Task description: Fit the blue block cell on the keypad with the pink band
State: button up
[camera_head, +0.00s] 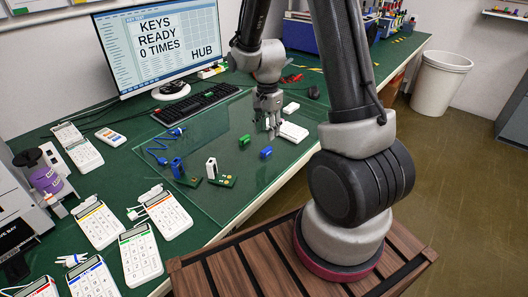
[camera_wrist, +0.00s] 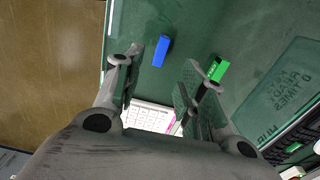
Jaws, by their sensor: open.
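The blue block cell (camera_head: 266,152) lies on the clear mat, in front of my gripper (camera_head: 271,128) in the head view. In the wrist view the blue block (camera_wrist: 161,51) lies beyond the open fingertips (camera_wrist: 164,72), apart from them. The keypad with the pink band (camera_wrist: 152,115) is partly hidden behind my fingers and wrist. In the head view this white keypad (camera_head: 294,132) lies beside my gripper; its band does not show there. My gripper is open and empty.
A green block (camera_head: 244,141) lies near the blue one. Several other keypads (camera_head: 141,254) line the near left. A small white piece (camera_head: 291,108) lies behind.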

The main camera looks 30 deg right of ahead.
aim_at(267, 149)
notch_tip(267, 149, down, 8)
jog(key=shift+a+r, duration=0.1)
grip_shut()
dwell(0.4)
